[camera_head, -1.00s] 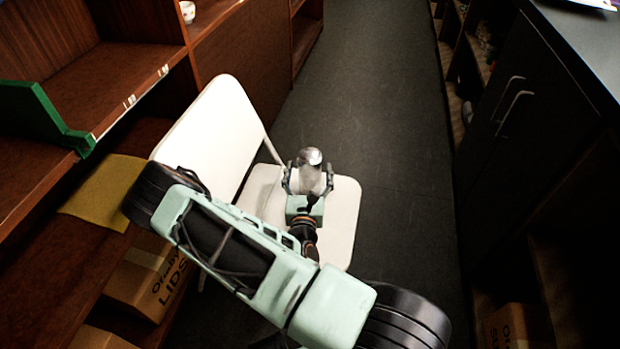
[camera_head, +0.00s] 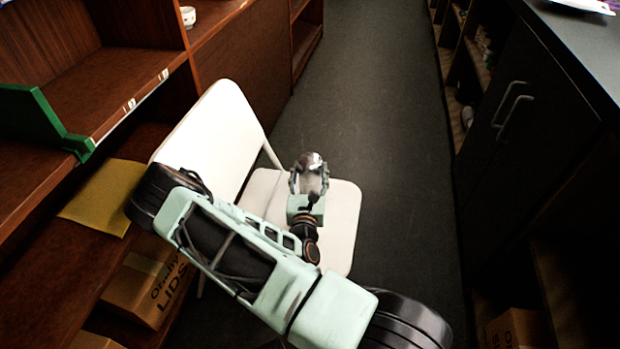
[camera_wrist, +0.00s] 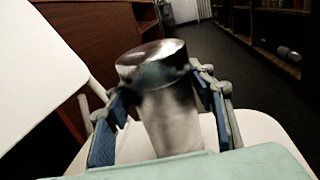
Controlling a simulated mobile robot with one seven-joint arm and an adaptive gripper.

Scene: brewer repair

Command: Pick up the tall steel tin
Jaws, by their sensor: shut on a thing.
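The tall steel tin (camera_head: 313,163) is a shiny grey cylinder. It stands between the fingers of my gripper (camera_head: 309,178), over the seat of the white folding chair (camera_head: 342,225). In the wrist view the tin (camera_wrist: 170,120) shows its round lid toward me and leans a little. The blue-padded fingers of my gripper (camera_wrist: 160,105) are shut on its sides. The tin's lower end is hidden by my gripper's body, so I cannot tell whether it touches the seat.
Brown wooden shelves stand at left with a green bracket (camera_head: 40,120), a yellow sheet (camera_head: 103,197) and a cardboard box (camera_head: 148,280). A white cup (camera_head: 188,16) sits on a shelf. A dark cabinet (camera_head: 525,110) stands at right. The grey aisle floor (camera_head: 375,95) between is clear.

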